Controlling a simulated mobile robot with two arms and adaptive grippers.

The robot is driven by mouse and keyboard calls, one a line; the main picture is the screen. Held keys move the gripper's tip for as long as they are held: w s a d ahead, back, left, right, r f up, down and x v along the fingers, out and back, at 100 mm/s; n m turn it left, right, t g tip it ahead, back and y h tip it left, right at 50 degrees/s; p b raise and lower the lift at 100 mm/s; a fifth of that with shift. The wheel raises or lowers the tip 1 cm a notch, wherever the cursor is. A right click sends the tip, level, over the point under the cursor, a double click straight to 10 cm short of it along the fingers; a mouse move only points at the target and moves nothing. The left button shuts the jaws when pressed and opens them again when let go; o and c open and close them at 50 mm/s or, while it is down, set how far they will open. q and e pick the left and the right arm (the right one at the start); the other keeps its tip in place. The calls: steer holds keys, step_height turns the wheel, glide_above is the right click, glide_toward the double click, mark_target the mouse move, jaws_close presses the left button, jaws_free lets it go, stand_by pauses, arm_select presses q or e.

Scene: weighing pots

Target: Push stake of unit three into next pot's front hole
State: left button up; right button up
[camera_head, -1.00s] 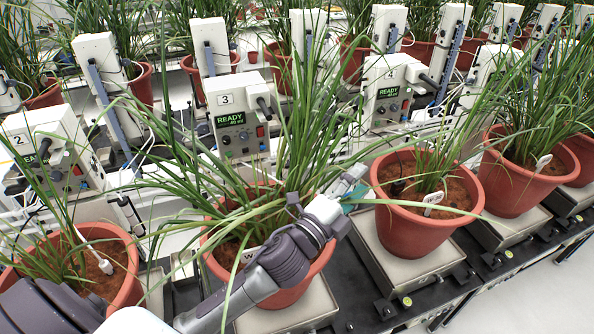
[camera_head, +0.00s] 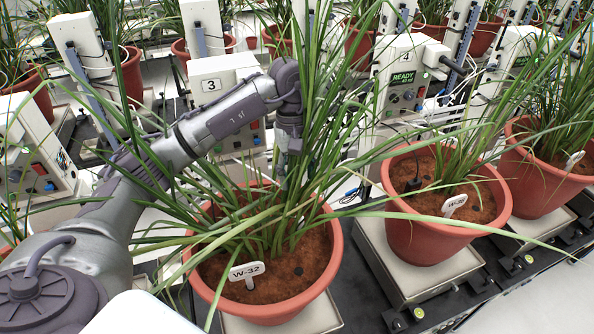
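The unit three box (camera_head: 205,97), marked "3", stands behind the plant and partly behind my arm. In front of it is a terracotta pot (camera_head: 205,278) with grassy leaves, brown soil and a white "W-32" tag (camera_head: 247,271). My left gripper (camera_head: 290,172) points down among the leaves above the back of this pot. Leaves cover its fingertips, so I cannot tell whether it holds the stake. My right gripper is out of view.
Another potted plant (camera_head: 425,236) stands at right on a scale plate, with a dark probe (camera_head: 414,184) in its soil. The unit four box (camera_head: 402,85) stands behind it. Long leaves cross the space between the pots.

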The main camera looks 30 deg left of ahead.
mark_target(299, 217)
arm_select(q)
steer(key=f+p, duration=0.1)
steer(key=f, duration=0.3)
steer(key=s+f+p, duration=0.1)
steer(key=f, duration=0.3)
steer(key=d+f+p, duration=0.1)
steer(key=f, duration=0.3)
steer(key=shift+s+d+f+p, duration=0.1)
steer(key=shift+s+f+p, duration=0.1)
steer(key=shift+p, duration=0.2)
steer(key=shift+f, duration=0.55)
steer(key=shift+c, duration=1)
jaws_close()
